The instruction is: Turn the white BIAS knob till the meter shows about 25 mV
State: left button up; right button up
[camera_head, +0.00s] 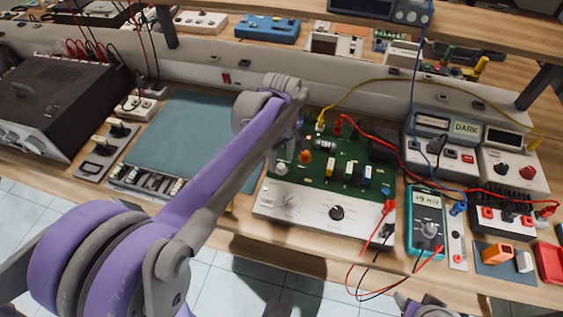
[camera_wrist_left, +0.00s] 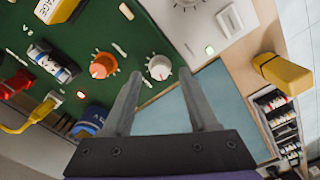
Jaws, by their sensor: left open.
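The white BIAS knob (camera_head: 281,168) sits at the front left of the green circuit board (camera_head: 318,180), beside an orange knob (camera_head: 305,156). In the left wrist view, the white knob (camera_wrist_left: 158,68) lies just beyond and between the fingertips of my left gripper (camera_wrist_left: 164,88). The orange knob (camera_wrist_left: 103,65) is left of it. My left gripper is open and empty, pointing down above the white knob in the head view (camera_head: 274,158); no contact shows. The teal meter (camera_head: 425,220) stands right of the board; its small display seems to read +9 mV.
A silver panel (camera_head: 310,212) with a black knob (camera_head: 337,213) fronts the board. Yellow, red and black leads run across the board and meter. A teal mat (camera_head: 185,130) lies left. In the left wrist view, a yellow object (camera_wrist_left: 283,73) is at the right.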

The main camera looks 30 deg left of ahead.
pick_arm(q)
jog(key=shift+f, duration=0.85)
grip_shut()
